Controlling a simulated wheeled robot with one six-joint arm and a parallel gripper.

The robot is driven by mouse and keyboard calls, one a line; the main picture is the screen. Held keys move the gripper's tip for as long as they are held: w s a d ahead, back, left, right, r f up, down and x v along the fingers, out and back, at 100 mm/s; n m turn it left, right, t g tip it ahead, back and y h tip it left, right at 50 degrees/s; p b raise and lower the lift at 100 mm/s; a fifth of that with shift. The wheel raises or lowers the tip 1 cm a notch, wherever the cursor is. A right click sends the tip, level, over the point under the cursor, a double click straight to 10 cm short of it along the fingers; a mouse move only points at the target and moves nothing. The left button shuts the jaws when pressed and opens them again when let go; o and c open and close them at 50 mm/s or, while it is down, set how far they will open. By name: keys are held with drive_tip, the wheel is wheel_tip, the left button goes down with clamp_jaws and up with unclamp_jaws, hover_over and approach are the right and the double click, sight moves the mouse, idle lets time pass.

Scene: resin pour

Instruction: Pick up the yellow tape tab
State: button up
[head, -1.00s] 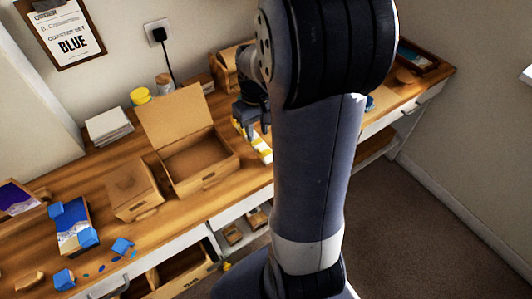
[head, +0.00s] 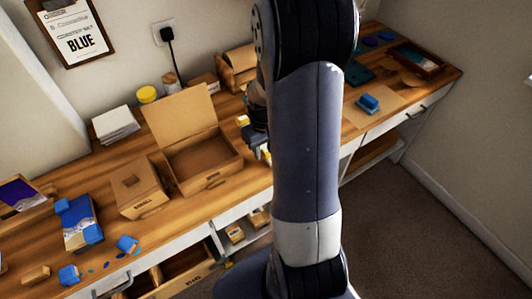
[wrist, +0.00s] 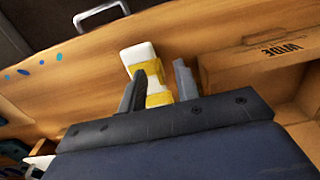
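In the wrist view, a white block with yellow bands (wrist: 137,55) lies on the wooden bench top. I take the yellow parts to be the tape tab, but cannot make out its edges. My gripper (wrist: 163,80) has its two fingers apart. The left finger overlaps the block in the picture and hides part of it; the right finger is just beside its yellow end. I cannot tell whether either touches it. In the head view, my gripper (head: 258,143) is partly hidden behind my arm. A little yellow (head: 267,156) shows beside it at the bench's front.
An open cardboard box (head: 205,165) stands left of my gripper. A smaller box (head: 140,188) is further left. Another yellow piece (head: 242,120) lies behind the gripper.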

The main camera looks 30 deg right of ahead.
clamp_jaws()
idle(0.3)
